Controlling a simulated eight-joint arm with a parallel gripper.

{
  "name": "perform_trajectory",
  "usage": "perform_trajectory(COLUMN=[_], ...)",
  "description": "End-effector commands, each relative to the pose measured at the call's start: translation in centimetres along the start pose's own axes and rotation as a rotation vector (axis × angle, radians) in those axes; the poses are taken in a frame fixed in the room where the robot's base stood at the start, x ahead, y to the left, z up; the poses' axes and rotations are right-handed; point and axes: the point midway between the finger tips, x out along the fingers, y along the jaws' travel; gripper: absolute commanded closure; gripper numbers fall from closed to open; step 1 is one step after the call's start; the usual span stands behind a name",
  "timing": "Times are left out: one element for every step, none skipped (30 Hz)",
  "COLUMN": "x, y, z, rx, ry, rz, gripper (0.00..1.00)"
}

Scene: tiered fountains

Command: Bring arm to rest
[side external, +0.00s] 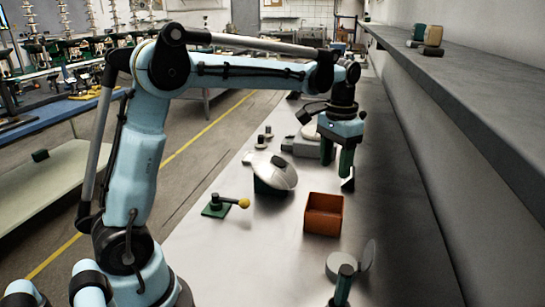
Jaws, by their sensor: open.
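My gripper (346,172) points down from my raised arm, above the far right part of the grey bench (265,260). Its dark green fingers are open, and I see nothing held between them. The gap between the fingers is small in this view. The gripper is behind an orange open-topped box (323,215) and to the right of a pale, rounded piece on a dark green block (271,172).
A green plate with a yellow-knobbed lever (242,203) stands left of the box. A grey round piece with an upright disc (340,264) is near the front. A grey device (303,146) stands behind. A wall shelf (465,85) runs along the right.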

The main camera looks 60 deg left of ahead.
Motion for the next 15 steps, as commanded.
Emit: perform_trajectory(x=[-0.6,-0.9,-1.2,-1.4,-1.6,-1.8,-1.9,-1.9,-2.0,-2.0,-2.0,-2.0,-2.0,-2.0,-2.0], y=[0.0,0.0,0.0,0.0,0.0,0.0,0.0,0.0,0.0,0.0,0.0,0.0,0.0,0.0,0.0], z=[0.0,0.0,0.0,0.0,0.0,0.0,0.0,0.0,0.0,0.0,0.0,0.0,0.0,0.0,0.0], rx=[0.000,0.000,0.000,0.000,0.000,0.000,0.000,0.000,0.000,0.000,0.000,0.000,0.000,0.000,0.000], ry=[0.000,0.000,0.000,0.000,0.000,0.000,0.000,0.000,0.000,0.000,0.000,0.000,0.000,0.000,0.001], rz=[0.000,0.000,0.000,0.000,0.000,0.000,0.000,0.000,0.000,0.000,0.000,0.000,0.000,0.000,0.000], gripper=[0.44,0.44,0.44,0.44,0.44,0.44,0.44,0.44,0.44,0.44,0.44,0.44,0.44,0.44,0.44])
